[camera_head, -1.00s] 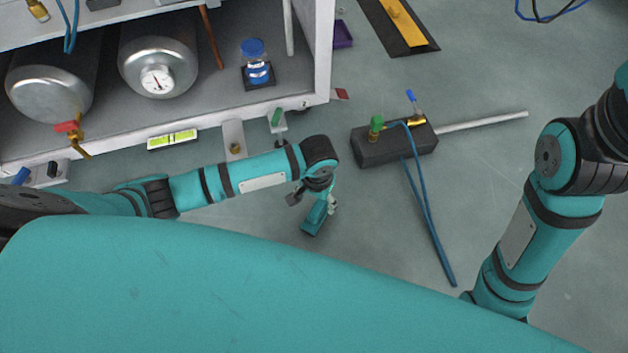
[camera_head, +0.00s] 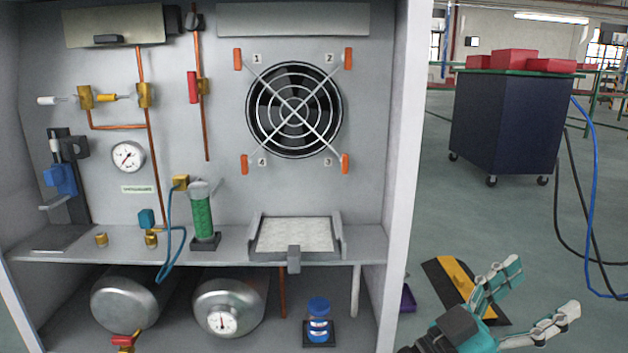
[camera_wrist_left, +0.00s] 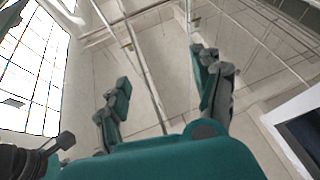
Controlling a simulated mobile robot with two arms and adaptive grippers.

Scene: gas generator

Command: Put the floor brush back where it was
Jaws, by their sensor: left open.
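No floor brush is visible in either current view. My left gripper (camera_head: 540,292) shows at the lower right of the head view, beside the cabinet's right wall. Its two teal and grey fingers are spread apart and empty, pointing up and to the right. The left wrist view shows the same open fingers (camera_wrist_left: 160,92) with nothing between them; behind them are ceiling beams and bright windows. My right gripper is in neither current view.
The grey cabinet (camera_head: 398,150) fills the left and middle, with gauges, pipes and a fan (camera_head: 294,110). A yellow-and-black floor strip (camera_head: 447,285) lies behind my gripper. A dark wheeled cart (camera_head: 505,125) stands farther back; hoses (camera_head: 585,200) hang at its right.

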